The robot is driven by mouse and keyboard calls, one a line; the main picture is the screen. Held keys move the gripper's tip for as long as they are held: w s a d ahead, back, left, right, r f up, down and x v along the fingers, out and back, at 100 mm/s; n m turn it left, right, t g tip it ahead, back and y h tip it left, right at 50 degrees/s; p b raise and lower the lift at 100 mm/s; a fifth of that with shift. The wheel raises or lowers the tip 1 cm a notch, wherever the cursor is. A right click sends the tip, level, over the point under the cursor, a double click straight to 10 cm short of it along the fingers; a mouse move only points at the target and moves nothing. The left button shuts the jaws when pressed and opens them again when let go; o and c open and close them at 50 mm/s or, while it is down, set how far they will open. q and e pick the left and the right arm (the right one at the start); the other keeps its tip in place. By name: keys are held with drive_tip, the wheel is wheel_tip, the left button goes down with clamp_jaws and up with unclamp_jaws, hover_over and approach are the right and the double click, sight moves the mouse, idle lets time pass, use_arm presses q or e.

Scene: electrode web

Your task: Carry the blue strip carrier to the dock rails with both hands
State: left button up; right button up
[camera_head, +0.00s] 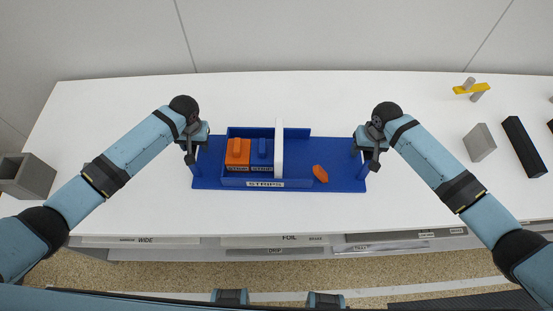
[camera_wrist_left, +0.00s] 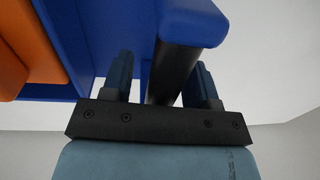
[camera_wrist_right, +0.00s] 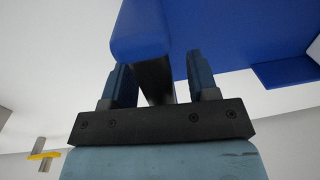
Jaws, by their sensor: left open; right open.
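The blue strip carrier (camera_head: 342,181) lies flat on the white table, with an upright handle post at each end. It holds an orange block (camera_head: 237,153), a smaller blue block (camera_head: 263,150), a white upright divider (camera_head: 279,150) and a loose orange piece (camera_head: 320,174). My left gripper (camera_head: 191,158) is open at the left end; in the left wrist view the dark handle (camera_wrist_left: 172,72) stands between its fingers. My right gripper (camera_head: 371,158) is open at the right end, with the dark handle (camera_wrist_right: 154,80) between its fingers. I cannot make out the dock rails.
A grey open box (camera_head: 27,175) stands at the table's left edge. At the right are a grey block (camera_head: 480,142), a black bar (camera_head: 524,147) and a yellow piece with grey pegs (camera_head: 470,89). The table behind the carrier is clear.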

use_arm(q)
clamp_jaws()
use_arm(e)
clamp_jaws()
idle(1.0)
use_arm(q)
drive_tip(key=shift+w+r, duration=0.2)
drive_tip(key=shift+r, duration=0.1)
use_arm(e)
drive_tip(key=shift+w+r, duration=0.15)
drive_tip(key=shift+r, duration=0.15)
